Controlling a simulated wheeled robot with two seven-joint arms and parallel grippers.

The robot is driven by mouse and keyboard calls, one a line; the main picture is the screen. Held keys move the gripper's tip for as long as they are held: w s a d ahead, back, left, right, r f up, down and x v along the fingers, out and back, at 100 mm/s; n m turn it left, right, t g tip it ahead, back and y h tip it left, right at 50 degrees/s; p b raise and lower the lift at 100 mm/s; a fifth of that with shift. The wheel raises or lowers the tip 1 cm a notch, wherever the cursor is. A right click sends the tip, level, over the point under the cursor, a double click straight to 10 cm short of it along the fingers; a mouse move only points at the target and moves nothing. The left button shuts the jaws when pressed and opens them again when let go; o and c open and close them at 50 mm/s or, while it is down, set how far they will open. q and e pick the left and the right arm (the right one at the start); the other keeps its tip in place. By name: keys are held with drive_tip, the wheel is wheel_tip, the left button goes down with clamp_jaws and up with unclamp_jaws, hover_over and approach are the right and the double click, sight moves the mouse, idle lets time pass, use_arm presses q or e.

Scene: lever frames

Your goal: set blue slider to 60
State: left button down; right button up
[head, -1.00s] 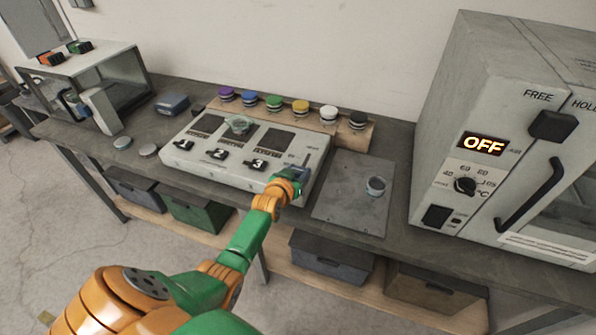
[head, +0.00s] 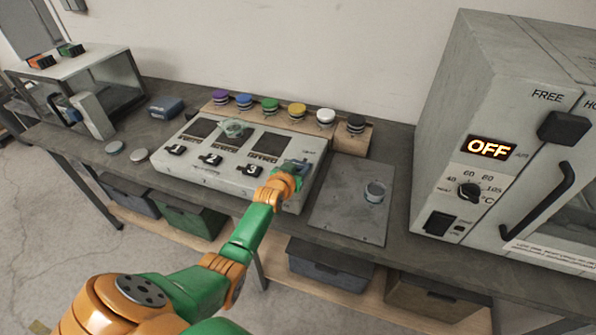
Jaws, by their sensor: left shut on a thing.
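The grey control console (head: 214,178) lies on the bench with black switches marked 1, 2 and 3 along its front. My left gripper (head: 295,166) reaches the console's right end, to the right of switch 3 (head: 252,170), and is shut on the blue slider. The gripper hides most of the slider and its scale, so I cannot read its setting. My right gripper is not in view.
A row of coloured knobs (head: 270,105) stands behind the console. A large oven (head: 450,110) showing OFF stands further right. A glass-sided box (head: 110,85) is at left.

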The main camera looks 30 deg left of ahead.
use_arm(q)
drive_tip(key=shift+s, duration=0.3)
drive_tip(key=shift+c, duration=1.8)
unclamp_jaws()
drive_tip(key=shift+s, duration=0.15)
drive_tip(key=shift+w, duration=0.2)
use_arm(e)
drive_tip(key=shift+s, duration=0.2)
use_arm(q)
drive_tip(key=shift+s+d+r, duration=0.1)
drive_tip(key=shift+s, duration=0.1)
drive_tip(key=p+v, duration=0.2)
drive_tip(key=v, duration=0.4)
drive_tip(key=shift+s+d, duration=0.1)
drive_tip(key=shift+s, duration=0.25)
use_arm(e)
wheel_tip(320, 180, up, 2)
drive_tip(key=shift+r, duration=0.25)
